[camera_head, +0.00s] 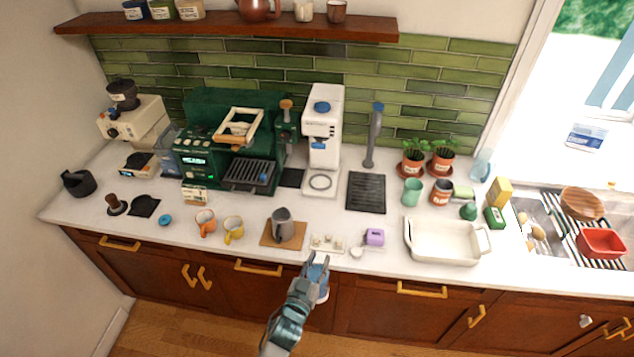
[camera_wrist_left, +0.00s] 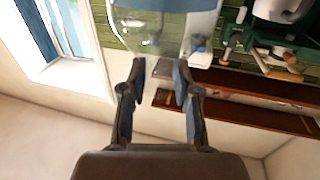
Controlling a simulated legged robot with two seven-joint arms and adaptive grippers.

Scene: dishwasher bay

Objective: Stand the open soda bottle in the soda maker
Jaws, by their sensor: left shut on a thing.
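The white soda maker (camera_head: 322,130) with a blue top stands at the back of the counter, with a round plate at its foot and no bottle in it. My left gripper (camera_head: 317,268) is in front of the counter's front edge, below and apart from the soda maker. It is shut on the clear soda bottle (camera_wrist_left: 165,30), which shows between the fingers (camera_wrist_left: 158,84) in the left wrist view. In the head view only a pale blue-white part of the bottle (camera_head: 323,294) shows beside the gripper. Its mouth cannot be made out. My right gripper is not in view.
A kettle (camera_head: 283,225) on a wooden board, a small tray (camera_head: 328,244) and a purple block (camera_head: 374,237) stand near the front edge. A green coffee machine (camera_head: 238,140) is left of the soda maker, a black drip mat (camera_head: 366,192) right.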

